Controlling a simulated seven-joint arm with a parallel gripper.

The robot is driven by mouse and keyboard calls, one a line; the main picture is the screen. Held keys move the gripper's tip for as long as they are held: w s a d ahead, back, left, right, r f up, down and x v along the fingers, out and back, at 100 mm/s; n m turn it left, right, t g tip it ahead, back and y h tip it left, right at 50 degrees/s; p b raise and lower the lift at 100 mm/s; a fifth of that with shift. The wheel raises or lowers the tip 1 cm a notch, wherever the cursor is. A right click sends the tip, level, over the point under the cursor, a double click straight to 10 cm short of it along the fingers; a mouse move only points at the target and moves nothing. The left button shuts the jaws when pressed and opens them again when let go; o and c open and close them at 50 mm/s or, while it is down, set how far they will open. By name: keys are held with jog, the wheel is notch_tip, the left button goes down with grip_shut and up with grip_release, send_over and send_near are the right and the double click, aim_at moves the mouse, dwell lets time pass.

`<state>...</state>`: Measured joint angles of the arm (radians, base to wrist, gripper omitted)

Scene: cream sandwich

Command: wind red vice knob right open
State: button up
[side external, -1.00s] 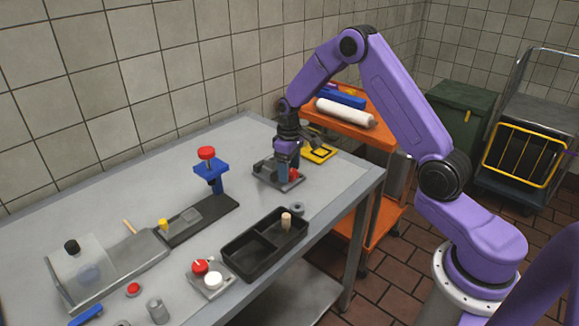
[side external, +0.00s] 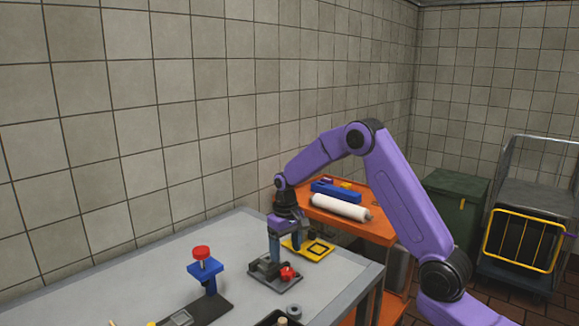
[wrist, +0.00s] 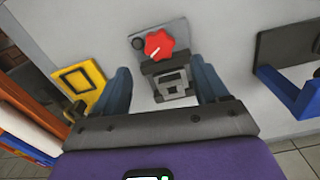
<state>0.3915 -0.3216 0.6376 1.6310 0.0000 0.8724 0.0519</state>
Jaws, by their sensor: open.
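The vice (side external: 268,266) is a small grey block on a dark plate at the far end of the bench, with a red lobed knob (side external: 288,274) on its side. In the wrist view the red knob (wrist: 159,44) carries a white pointer mark and sits beyond the vice jaws (wrist: 172,82). My gripper (side external: 273,256) is over the vice, pointing down. In the wrist view my gripper (wrist: 160,68) is open, its two blue-grey fingers on either side of the vice body and short of the knob. Nothing is held between them. Whether the fingertips touch the vice cannot be told.
A blue stand with a red top knob (side external: 201,252) stands on the bench (side external: 240,230) to the left. A yellow pad (side external: 308,250) lies behind the vice. A grey ring (side external: 293,311) lies in front. An orange cart (side external: 350,222) stands beyond the bench.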

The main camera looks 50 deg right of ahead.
notch_tip(320, 180, up, 11)
jog(key=s+n, duration=0.1)
jog(key=n, duration=0.5)
notch_tip(320, 180, down, 18)
jog(key=shift+d+r, duration=0.1)
jog(key=m, duration=0.3)
jog(key=shift+r, duration=0.1)
notch_tip(320, 180, up, 17)
notch_tip(320, 180, up, 13)
jog(key=n, duration=1.3)
send_over(289, 271)
jog(key=shift+w+d+r, duration=0.2)
jog(key=shift+w+d, duration=0.05)
jog(key=shift+d, duration=0.2)
